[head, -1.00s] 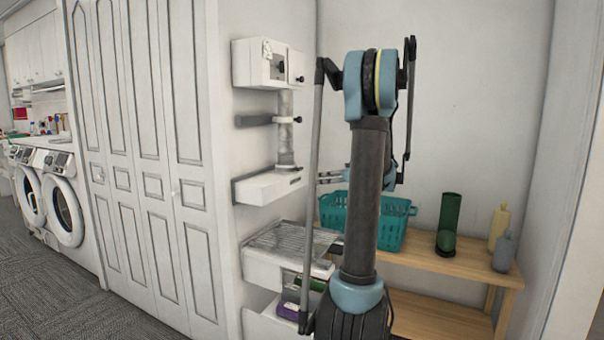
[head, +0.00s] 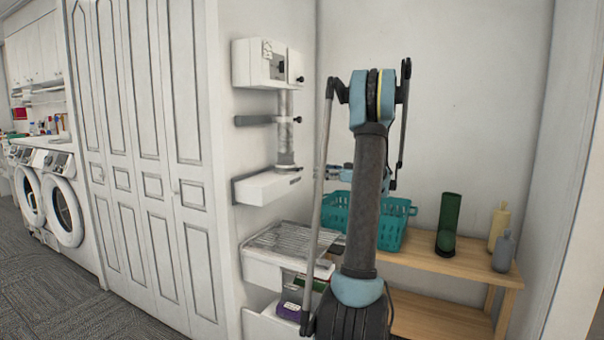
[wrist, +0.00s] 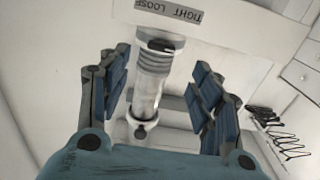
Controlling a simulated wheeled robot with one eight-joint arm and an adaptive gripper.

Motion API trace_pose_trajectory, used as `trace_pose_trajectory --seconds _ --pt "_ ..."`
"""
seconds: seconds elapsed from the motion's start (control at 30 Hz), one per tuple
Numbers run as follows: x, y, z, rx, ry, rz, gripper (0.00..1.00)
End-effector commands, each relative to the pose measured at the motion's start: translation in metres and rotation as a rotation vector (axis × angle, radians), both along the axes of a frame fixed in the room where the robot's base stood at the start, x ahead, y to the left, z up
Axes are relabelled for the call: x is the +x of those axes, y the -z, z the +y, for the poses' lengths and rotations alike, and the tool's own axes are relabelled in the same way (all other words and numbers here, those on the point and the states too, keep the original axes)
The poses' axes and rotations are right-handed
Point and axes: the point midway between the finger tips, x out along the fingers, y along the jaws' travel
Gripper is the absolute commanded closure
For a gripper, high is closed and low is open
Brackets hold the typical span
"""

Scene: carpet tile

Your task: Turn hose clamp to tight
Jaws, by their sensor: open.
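The hose clamp (wrist: 157,46) is a band with a dark screw around the end of a grey ribbed hose (wrist: 152,75), beside a "TIGHT LOOSE" label (wrist: 170,10) that appears upside down in the wrist view. In the head view the hose (head: 286,130) stands upright between two white wall boxes, and the clamp is at its lower end, too small to make out well. My gripper (wrist: 161,62) is open, with blue fingers on either side of the hose in the picture and no visible contact. In the head view my gripper (head: 318,172) is partly hidden by my arm.
A drying rack (head: 285,243) is below. A teal basket (head: 392,225) and a green cylinder (head: 449,220) stand on a wooden shelf (head: 450,258) at right.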

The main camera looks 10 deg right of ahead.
Motion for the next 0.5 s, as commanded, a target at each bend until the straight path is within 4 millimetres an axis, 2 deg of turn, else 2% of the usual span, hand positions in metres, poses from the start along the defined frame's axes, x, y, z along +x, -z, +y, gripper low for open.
trace_pose_trajectory --seconds 0.3,0.5 --pt "0.033 0.0 0.047 0.0 -0.003 0.0 0.42" --pt "0.049 0.0 0.068 0.0 -0.002 0.0 0.42"
